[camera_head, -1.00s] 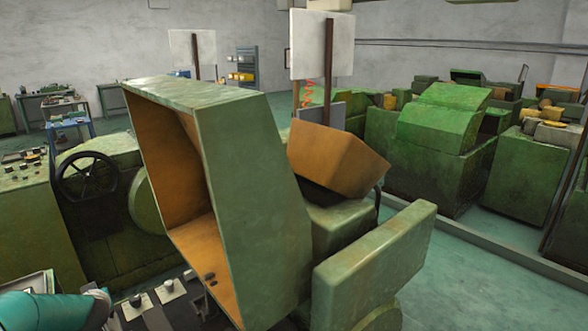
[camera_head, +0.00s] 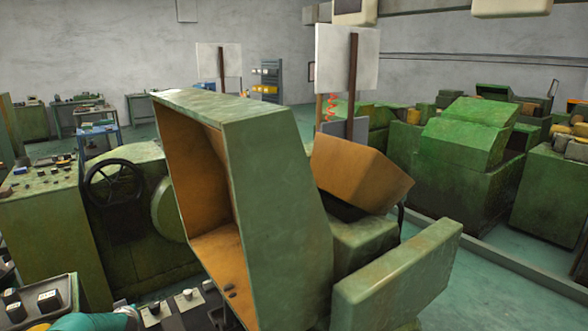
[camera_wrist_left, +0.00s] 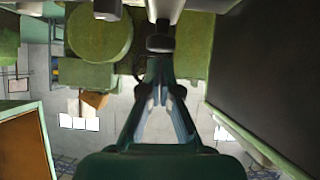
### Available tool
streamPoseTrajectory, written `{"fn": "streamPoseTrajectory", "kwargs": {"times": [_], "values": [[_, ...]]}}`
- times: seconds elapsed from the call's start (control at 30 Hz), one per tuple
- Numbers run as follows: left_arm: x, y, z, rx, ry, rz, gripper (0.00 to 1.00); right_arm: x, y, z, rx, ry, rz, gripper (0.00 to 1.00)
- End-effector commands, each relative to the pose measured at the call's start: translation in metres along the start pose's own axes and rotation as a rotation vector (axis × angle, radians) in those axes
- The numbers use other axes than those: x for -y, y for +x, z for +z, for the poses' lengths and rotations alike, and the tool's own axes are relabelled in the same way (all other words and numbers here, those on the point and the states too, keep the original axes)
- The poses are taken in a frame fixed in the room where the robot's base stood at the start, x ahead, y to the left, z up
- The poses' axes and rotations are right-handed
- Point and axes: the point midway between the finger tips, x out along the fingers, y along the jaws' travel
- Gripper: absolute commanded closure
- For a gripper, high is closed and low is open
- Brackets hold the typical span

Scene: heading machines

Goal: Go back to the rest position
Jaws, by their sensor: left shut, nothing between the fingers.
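My left gripper (camera_wrist_left: 160,68) shows in the left wrist view, its dark teal fingers converging with nothing between them. It is shut and empty. A dark rod with a rounded knob (camera_wrist_left: 159,43) appears just beyond its fingertips; I cannot tell whether they touch. In the head view only a teal piece of my left arm shows at the bottom left edge, and the gripper there is out of frame. My right arm and gripper are in neither view.
A large green machine hood (camera_head: 275,200) with an orange inside stands close in front. A control box with a black handwheel (camera_head: 113,187) is at left. Other green machines (camera_head: 465,155) stand at right, with open floor (camera_head: 490,295) between.

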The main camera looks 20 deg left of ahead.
Motion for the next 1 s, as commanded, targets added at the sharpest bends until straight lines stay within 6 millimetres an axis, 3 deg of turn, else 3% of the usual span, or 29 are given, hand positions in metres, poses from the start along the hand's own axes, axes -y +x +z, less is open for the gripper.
{"fn": "streamPoseTrajectory", "kwargs": {"times": [0.13,0.6,1.0], "values": [[-0.001,0.006,0.007,-0.003,0.0,0.001,1.0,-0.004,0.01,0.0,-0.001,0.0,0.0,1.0],[-0.004,0.006,0.009,0.0,0.002,0.005,1.0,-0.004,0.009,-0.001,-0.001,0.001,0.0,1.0],[-0.03,-0.006,0.009,-0.015,0.028,0.038,1.0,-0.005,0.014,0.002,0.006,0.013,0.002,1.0]]}}
